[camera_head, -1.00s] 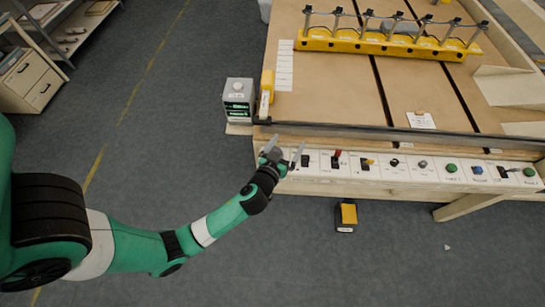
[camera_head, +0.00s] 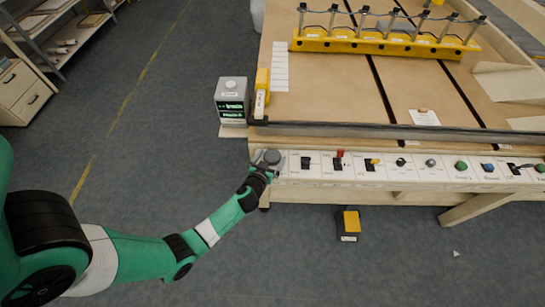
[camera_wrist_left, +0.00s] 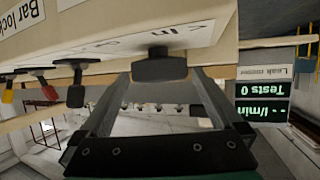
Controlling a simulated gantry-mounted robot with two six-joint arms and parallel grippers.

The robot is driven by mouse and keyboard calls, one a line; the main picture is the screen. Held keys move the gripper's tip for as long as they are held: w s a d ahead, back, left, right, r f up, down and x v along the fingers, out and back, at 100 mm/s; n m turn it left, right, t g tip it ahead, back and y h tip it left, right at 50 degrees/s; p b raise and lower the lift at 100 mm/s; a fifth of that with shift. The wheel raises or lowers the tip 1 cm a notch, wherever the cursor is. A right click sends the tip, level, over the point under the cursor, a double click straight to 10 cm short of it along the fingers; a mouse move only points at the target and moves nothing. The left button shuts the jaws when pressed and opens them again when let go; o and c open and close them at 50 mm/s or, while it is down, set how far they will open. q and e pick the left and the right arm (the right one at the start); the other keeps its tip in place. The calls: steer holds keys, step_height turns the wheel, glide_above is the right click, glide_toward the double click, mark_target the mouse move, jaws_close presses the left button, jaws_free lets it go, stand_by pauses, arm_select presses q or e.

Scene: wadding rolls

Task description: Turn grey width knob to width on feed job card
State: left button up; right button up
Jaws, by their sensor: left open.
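My left gripper (camera_head: 267,160) is at the far left end of the white control panel (camera_head: 330,175). In the left wrist view, its open fingers (camera_wrist_left: 160,82) stand on either side of a dark grey knob (camera_wrist_left: 159,66), with gaps visible on both sides. Upside-down lettering, only partly in view, is on the panel by this knob. Another grey knob (camera_head: 431,162) sits further right on the panel. A white card (camera_head: 424,117) lies on the table; its writing is too small to read, so I cannot tell whether it is the feed job card. My right gripper is not in view.
A black switch (camera_head: 306,162), red lever (camera_head: 340,155) and yellow lever (camera_head: 372,162) are right of the gripper. A display box (camera_head: 232,100) stands beyond it. A yellow-topped pedal (camera_head: 348,222) is on the floor. The yellow rail (camera_head: 385,43) is far back.

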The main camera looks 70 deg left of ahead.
arm_select(q)
steer(key=shift+x, duration=1)
